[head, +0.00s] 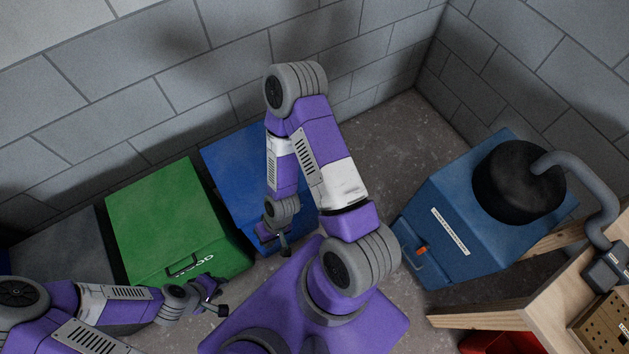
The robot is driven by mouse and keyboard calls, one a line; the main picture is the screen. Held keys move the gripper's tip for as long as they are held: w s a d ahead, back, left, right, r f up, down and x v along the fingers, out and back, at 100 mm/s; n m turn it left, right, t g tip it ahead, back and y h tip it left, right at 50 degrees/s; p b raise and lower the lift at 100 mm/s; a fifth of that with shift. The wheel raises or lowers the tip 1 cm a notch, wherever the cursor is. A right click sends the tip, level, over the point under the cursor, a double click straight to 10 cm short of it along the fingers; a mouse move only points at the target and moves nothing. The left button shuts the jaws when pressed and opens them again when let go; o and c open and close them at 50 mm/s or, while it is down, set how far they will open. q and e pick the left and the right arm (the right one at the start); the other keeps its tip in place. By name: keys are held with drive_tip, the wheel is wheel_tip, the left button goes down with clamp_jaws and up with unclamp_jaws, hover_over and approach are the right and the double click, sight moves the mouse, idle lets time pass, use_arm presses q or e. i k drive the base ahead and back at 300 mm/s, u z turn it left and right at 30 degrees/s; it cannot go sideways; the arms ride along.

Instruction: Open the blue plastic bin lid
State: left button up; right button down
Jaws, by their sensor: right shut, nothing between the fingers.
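The blue plastic bin (228,165) stands against the block wall, just right of the green bin. Its lid looks closed, and my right forearm hides much of its right side and front. My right gripper (284,245) hangs at the bin's front edge, pointing down. It is shut with nothing held; whether it touches the bin cannot be told. My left gripper (217,303) is in front of the green bin, low and left of the blue bin. Its fingers are small and dark, and their opening is unclear.
A green bin (155,215) with a front handle and a dark grey bin (65,250) stand to the left. A blue box (460,245) carrying a black drum (518,180) with a grey hose (590,175) stands right. A wooden bench (540,320) is at lower right. Bare floor (400,130) lies between.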

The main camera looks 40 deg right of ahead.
sight(237, 162)
drive_tip(key=z, duration=1.8)
drive_tip(key=k, duration=1.1)
drive_tip(key=u, duration=1.2)
drive_tip(key=i, duration=0.5)
